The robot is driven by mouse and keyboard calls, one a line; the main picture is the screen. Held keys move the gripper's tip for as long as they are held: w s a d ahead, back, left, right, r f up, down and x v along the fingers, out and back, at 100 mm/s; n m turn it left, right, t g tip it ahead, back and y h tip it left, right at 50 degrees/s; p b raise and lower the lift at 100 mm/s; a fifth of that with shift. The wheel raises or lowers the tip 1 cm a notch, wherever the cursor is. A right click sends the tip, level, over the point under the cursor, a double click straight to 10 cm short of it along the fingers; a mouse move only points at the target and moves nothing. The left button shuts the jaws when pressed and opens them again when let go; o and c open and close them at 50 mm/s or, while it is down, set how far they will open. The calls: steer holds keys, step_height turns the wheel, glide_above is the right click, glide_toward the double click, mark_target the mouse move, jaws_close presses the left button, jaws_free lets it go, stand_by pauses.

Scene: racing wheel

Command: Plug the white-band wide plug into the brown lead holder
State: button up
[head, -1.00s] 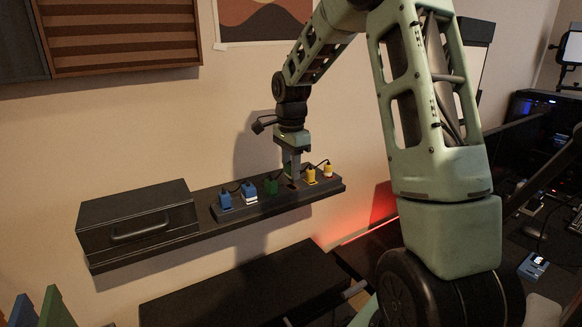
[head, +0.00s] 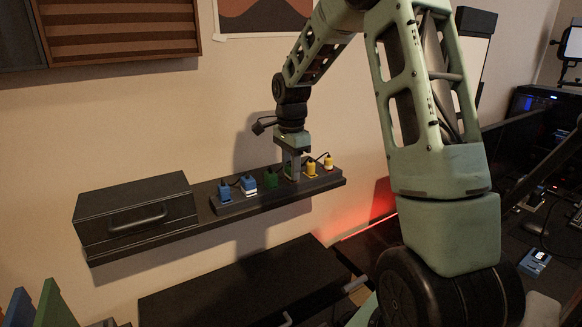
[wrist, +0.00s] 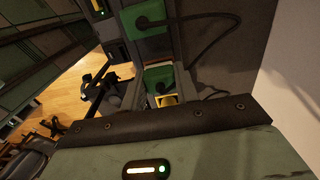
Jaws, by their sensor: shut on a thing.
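My gripper (head: 293,179) is shut on a green plug (wrist: 158,77) at the dark strip on the wall shelf. The fingers hide much of this plug in the head view, and I cannot see whether it has a white band. A blue plug with a white band (head: 249,186) and a yellow plug with white on it (head: 328,163) stand in the strip to the left and right. I cannot make out the brown lead holder; the strip (head: 226,208) is dark, and my fingers cover its spot below them. I cannot tell whether the held plug is seated.
A green plug (head: 272,180) stands just left of my fingers, and a yellow plug (head: 312,169) just right. A blue plug (head: 225,193) is at the left end. Thin cables loop between plugs. A black case (head: 136,213) sits on the shelf's left; the wall is close behind.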

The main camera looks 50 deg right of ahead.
steer(key=o, duration=1)
steer(key=shift+o, duration=0.2)
step_height(320, 180, up, 17)
steer(key=b, duration=0.3)
steer(key=shift+r+b, duration=0.15)
steer(key=shift+b, duration=0.2)
steer(key=shift+a, duration=0.1)
steer(key=s+a+f+n+b, duration=0.1)
steer(key=s+a+f+n, duration=0.3)
steer(key=a, duration=0.6)
steer(key=s+a+f+n+b, duration=0.1)
steer(key=a+f+n+b, duration=0.1)
steer(key=a+f+n, duration=0.65)
steer(key=s+a+f+n+b, duration=0.1)
steer(key=s+a+f+n, duration=0.25)
steer(key=a, duration=0.75)
steer(key=s+a+f+n+b, duration=0.1)
steer(key=s+a+f+n, duration=0.3)
steer(key=s, duration=0.4)
steer(key=s+a+f+n+b, duration=0.1)
steer(key=s+a+f+n, duration=0.2)
steer(key=s+f+n, duration=0.4)
steer(key=shift+s+a+f+n+y, duration=0.2)
steer(key=shift+s+a+n+y, duration=0.15)
steer(key=shift+s+n, duration=0.75)
